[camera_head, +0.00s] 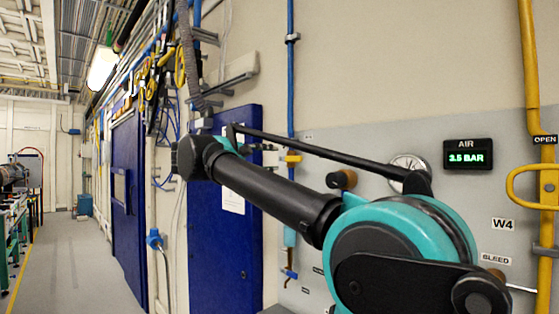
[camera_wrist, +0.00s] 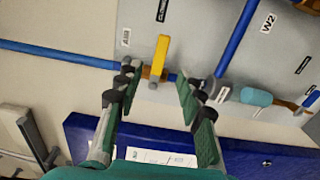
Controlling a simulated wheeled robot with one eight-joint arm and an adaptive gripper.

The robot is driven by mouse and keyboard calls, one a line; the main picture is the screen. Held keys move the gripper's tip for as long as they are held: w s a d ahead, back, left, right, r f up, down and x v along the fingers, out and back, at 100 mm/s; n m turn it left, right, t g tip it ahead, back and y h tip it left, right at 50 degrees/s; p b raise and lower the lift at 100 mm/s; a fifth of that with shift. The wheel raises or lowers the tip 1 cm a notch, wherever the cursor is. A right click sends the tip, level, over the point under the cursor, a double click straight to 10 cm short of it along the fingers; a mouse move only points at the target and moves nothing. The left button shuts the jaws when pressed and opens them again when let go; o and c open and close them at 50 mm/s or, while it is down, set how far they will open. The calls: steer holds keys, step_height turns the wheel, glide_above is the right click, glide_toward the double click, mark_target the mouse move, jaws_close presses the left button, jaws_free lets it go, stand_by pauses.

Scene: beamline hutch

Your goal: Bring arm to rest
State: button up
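My arm reaches from the lower right of the head view up and left, raised in front of the wall, with a bend at its far end. My gripper (camera_wrist: 160,88) is open and empty in the wrist view, its two fingers spread apart. A yellow valve handle (camera_wrist: 159,56) on a blue pipe shows just beyond the fingertips, between their lines. I cannot tell the exact distance, but no finger is closed on it. The same yellow handle (camera_head: 292,158) appears in the head view, right of the arm's far end. The gripper is small and partly hidden there.
A grey panel (camera_head: 470,135) carries an AIR display (camera_head: 468,157) reading 3.5 BAR, a gauge (camera_head: 408,165) partly behind my arm, and a yellow pipe with a handle (camera_head: 532,188). A blue door (camera_head: 240,245) stands behind the arm. The aisle floor (camera_head: 70,265) at left is clear.

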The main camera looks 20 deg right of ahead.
steer(key=shift+s+a, duration=0.25)
steer(key=shift+a, duration=0.4)
